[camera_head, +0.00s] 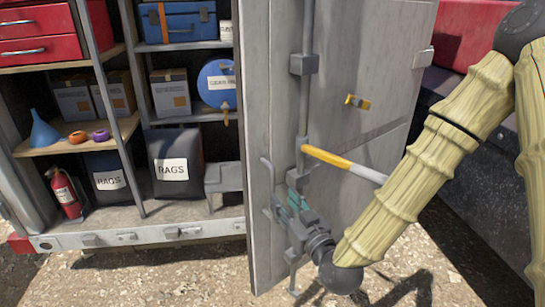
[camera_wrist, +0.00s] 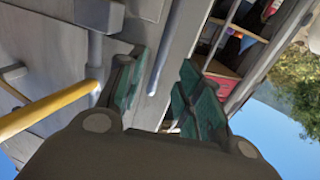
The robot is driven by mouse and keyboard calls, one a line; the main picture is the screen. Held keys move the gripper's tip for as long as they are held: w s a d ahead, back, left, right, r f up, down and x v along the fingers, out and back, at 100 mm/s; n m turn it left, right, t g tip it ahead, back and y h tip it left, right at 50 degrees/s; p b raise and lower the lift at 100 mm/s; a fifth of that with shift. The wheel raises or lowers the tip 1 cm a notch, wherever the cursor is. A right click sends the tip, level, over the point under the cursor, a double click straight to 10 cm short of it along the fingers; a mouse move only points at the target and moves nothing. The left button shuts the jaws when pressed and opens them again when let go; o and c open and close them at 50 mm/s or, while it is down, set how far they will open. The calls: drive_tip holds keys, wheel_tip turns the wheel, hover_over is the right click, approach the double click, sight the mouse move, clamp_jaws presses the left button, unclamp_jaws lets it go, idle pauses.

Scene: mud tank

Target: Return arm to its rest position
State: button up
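My arm, in segmented yellowish covers, reaches in from the right in the head view. My gripper (camera_head: 292,205) is beside the grey cabinet door (camera_head: 377,80), at the door's lower part. In the wrist view my gripper (camera_wrist: 163,88) is open, with its two green-padded fingers apart. A grey rod handle (camera_wrist: 164,60) on the door ends between the fingers, close to the left one. Whether a finger touches it, I cannot tell. The yellow-and-white bar (camera_head: 340,163) on the door is just above my gripper in the head view.
The open cabinet at left holds a red toolbox (camera_head: 38,35), a blue case (camera_head: 180,22), a blue drum (camera_head: 216,83), rags containers (camera_head: 174,165), a blue funnel (camera_head: 43,131) and a red extinguisher (camera_head: 65,194). Gravel ground (camera_head: 180,275) lies clear in front. A dark block stands at right.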

drive_tip(key=s+d+f+m+g+h, duration=0.1)
drive_tip(key=s+d+f+g, duration=0.2)
drive_tip(key=f, duration=0.7)
drive_tip(key=s+d+f+g+h, duration=0.1)
drive_tip(key=s+f+g, duration=0.2)
drive_tip(key=s+f, duration=0.5)
drive_tip(key=s+d+f+m+g+h, duration=0.1)
drive_tip(key=s+d+f+g, duration=0.15)
drive_tip(key=f, duration=0.85)
drive_tip(key=s+d+f+m+g+h, duration=0.1)
drive_tip(key=s+d+f+g+h, duration=0.1)
drive_tip(key=s+d+f+g, duration=0.2)
drive_tip(key=s+d+f+m+g+h, duration=0.1)
drive_tip(key=s+d+f+g, duration=0.3)
drive_tip(key=s+f, duration=0.6)
drive_tip(key=s, duration=0.7)
drive_tip(key=shift+d+m+h, duration=0.4)
drive_tip(key=shift+s+f, duration=0.1)
drive_tip(key=shift+s, duration=0.05)
